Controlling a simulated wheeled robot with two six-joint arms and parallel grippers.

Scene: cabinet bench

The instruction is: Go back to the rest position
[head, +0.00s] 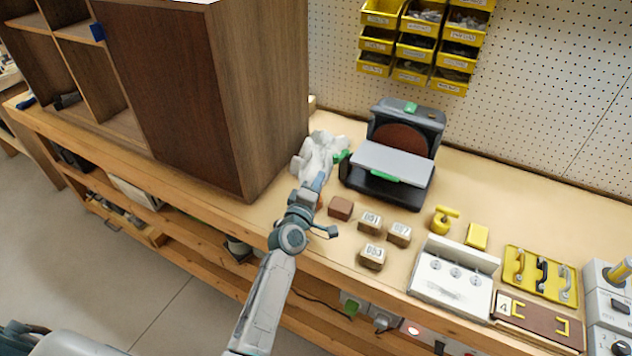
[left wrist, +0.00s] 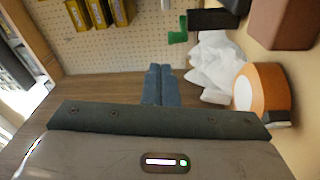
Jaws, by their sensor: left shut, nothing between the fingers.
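My left gripper (head: 318,183) reaches over the bench beside the tall brown cabinet (head: 195,100), near a crumpled white sheet or bag (head: 322,150). In the left wrist view its two blue-grey fingers (left wrist: 158,85) are together, with nothing seen between them. The white crumpled thing (left wrist: 215,68) lies just right of the fingers there. Whether the fingers touch it is unclear. My right gripper is in neither view.
An orange round object (left wrist: 262,92) is close to the right of the left gripper. A dark machine with a grey plate (head: 392,163), a brown block (head: 341,208) and numbered blocks (head: 372,256) stand to the right. A white panel (head: 452,280) is farther right.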

